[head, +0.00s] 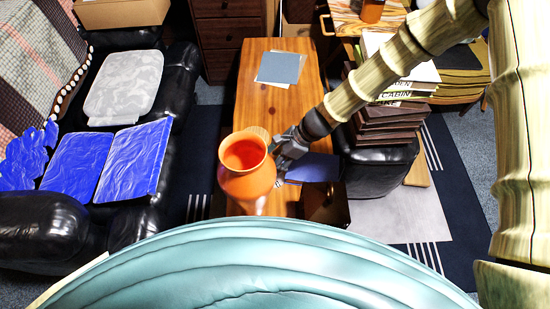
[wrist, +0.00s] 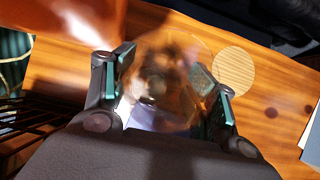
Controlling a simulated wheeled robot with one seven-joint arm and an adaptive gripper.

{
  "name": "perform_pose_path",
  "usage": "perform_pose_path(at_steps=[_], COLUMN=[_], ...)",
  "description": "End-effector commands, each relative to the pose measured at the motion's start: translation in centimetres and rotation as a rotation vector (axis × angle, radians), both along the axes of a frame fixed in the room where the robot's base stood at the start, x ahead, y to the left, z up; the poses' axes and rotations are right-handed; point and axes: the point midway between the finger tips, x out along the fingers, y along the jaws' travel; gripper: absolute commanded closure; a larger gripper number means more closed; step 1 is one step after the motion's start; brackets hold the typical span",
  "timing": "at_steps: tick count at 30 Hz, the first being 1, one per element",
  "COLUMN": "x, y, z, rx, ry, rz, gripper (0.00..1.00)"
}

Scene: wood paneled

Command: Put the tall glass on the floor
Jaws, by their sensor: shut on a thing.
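A clear, see-through glass (wrist: 162,75) is between the two fingers of my gripper (wrist: 168,98) in the wrist view. My gripper is shut on it, and I look down into its round rim. The wooden table (wrist: 265,110) lies below it. In the head view my gripper (head: 280,156) is over the near part of the table (head: 262,95), just right of a large orange vase (head: 248,180). The glass cannot be made out there. The vase also shows as a blurred orange shape in the wrist view (wrist: 75,14), close to the left finger.
A round wooden coaster (wrist: 233,70) lies on the table. A grey-blue book (head: 280,68) lies farther back. A black sofa (head: 180,85) is left, and stacked books (head: 385,115) on a black seat are right. Striped rug floor (head: 408,205) shows at right.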

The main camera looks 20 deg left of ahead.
Motion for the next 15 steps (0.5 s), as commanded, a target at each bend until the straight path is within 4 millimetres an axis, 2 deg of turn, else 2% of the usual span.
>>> perform_pose_path(at_steps=[3,4,7,15], x=[0.0,-0.01,-0.02,-0.02], y=[0.01,0.0,-0.01,0.0], z=[-0.27,-0.24,-0.23,-0.22], rx=[0.0,0.0,0.0,0.0], ry=[0.0,0.0,0.0,0.0], rz=[0.0,0.0,0.0,0.0], gripper=[0.8,0.38,0.21,0.21])
